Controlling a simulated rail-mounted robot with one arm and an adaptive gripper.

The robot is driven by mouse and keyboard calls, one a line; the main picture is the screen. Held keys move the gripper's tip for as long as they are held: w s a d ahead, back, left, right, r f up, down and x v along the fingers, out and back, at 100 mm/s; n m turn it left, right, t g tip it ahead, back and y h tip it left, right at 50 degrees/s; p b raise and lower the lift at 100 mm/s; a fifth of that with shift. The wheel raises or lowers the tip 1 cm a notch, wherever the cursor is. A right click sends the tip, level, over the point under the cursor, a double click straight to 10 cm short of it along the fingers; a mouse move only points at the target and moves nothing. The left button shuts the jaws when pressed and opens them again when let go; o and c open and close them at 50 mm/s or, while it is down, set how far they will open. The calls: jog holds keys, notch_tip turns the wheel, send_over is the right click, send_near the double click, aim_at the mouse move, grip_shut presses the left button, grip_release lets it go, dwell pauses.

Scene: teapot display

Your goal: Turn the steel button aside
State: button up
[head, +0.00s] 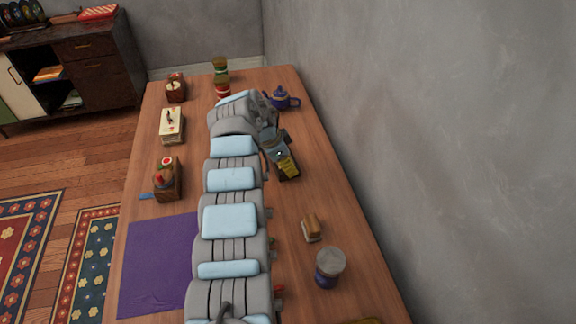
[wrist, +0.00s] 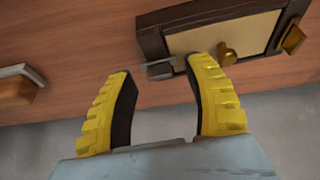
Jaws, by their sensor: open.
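A dark wooden box with a cream panel (wrist: 195,38) is at the top right of the wrist view. A small grey metal piece (wrist: 160,69), which looks like the steel button, sits at the box's lower left edge. A brass knob (wrist: 228,53) and a brass piece (wrist: 291,39) are further right on the box. My gripper (wrist: 160,72) is open, with its yellow fingers apart. In the picture the metal piece lies between the fingertips; I cannot tell whether they touch it. In the head view my gripper (head: 290,165) is over the dark box (head: 289,178), largely hiding it.
A blue teapot (head: 281,99) stands behind my gripper. A small brown block (head: 312,227) and a grey-lidded jar (head: 330,267) are nearer on the right. Boxes (head: 171,125) (head: 167,180) line the left side. The wall (head: 400,120) runs close along the table's right edge.

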jog(key=shift+f, duration=0.1)
grip_shut()
jog(key=shift+p, duration=0.7)
jog(key=n+p, duration=0.1)
jog(key=p, duration=0.2)
jog(key=n+t+p, duration=0.1)
jog(key=n+p, duration=0.1)
jog(key=p, duration=0.1)
jog(key=shift+d+r+y, duration=0.1)
jog(key=shift+r+y, duration=0.1)
jog(key=shift+y, duration=0.1)
jog(key=n+t+y+p, duration=0.1)
jog(key=n+p, duration=0.3)
jog(key=p, duration=0.3)
jog(key=shift+s, duration=0.1)
jog(key=n+y+p, duration=0.1)
jog(key=n+p, duration=0.1)
jog(key=n+y+p, duration=0.1)
jog(key=n+p, duration=0.1)
jog(key=n, duration=0.1)
jog(key=shift+d+f+t, duration=0.1)
jog(key=shift+d+t, duration=0.05)
jog(key=shift+t, duration=0.25)
jog(key=shift+f+n+y+p, duration=0.15)
jog(key=shift+n+y, duration=0.15)
jog(key=shift+n, duration=0.55)
jog(key=shift+n+y+p, duration=0.15)
jog(key=shift+n+y, duration=0.15)
jog(key=shift+n, duration=0.55)
